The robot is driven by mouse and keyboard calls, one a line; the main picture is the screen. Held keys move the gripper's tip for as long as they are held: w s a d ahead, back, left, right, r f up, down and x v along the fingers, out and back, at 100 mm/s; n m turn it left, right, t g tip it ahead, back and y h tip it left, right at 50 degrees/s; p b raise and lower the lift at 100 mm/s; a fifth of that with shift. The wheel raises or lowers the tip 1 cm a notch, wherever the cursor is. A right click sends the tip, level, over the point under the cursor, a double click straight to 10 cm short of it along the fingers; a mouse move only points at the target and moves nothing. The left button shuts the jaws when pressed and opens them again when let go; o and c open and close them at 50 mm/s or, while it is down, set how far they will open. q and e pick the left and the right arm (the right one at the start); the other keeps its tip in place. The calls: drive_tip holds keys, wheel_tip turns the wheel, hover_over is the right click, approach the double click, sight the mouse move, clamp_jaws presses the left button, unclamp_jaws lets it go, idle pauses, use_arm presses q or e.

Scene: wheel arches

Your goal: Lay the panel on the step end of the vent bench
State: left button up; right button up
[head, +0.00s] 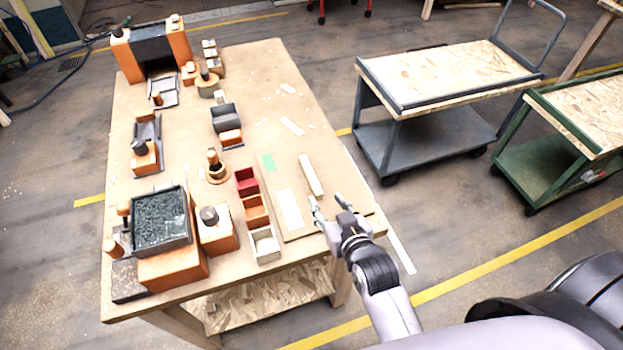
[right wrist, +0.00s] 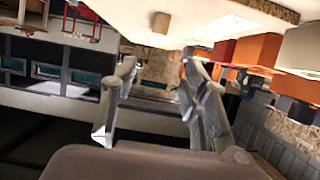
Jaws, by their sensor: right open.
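My right gripper (head: 329,204) is open and empty at the front right of the table. In the right wrist view its two fingers (right wrist: 157,98) stand apart with nothing between them. A pale wooden bar (head: 311,175) is just beyond the fingertips, apart from them. A flat white rectangle (head: 290,208) lies on a thin board left of the gripper. I cannot tell which piece is the panel. The vent bench is not clear either; a stepped dark-grey block (head: 225,117) with an orange block (head: 231,138) stands mid-table. My left gripper is out of view.
Red (head: 247,180), orange (head: 256,208) and white (head: 264,246) bins stand left of the board. A dark-filled tray (head: 160,222) and orange block (head: 218,236) stand front left. An orange arch (head: 178,43) stands at the back. The table's right half is mostly clear.

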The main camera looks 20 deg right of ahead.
sight(312, 177)
drive_tip(key=x, duration=0.7)
drive_tip(key=shift+w+d+f+p, duration=0.1)
drive_tip(key=shift+p, duration=0.25)
drive_tip(key=shift+w, duration=0.2)
drive_tip(key=p+x, duration=0.1)
drive_tip(key=x, duration=0.3)
drive_tip(key=shift+d, duration=0.15)
drive_tip(key=shift+w+f, duration=0.3)
drive_tip(key=shift+w, duration=0.2)
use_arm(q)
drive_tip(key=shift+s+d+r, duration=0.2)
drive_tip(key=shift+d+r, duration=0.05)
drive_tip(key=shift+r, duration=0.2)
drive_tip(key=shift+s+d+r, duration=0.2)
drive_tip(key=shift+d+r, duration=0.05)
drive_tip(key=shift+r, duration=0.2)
use_arm(e)
drive_tip(key=shift+c, duration=0.4)
clamp_jaws()
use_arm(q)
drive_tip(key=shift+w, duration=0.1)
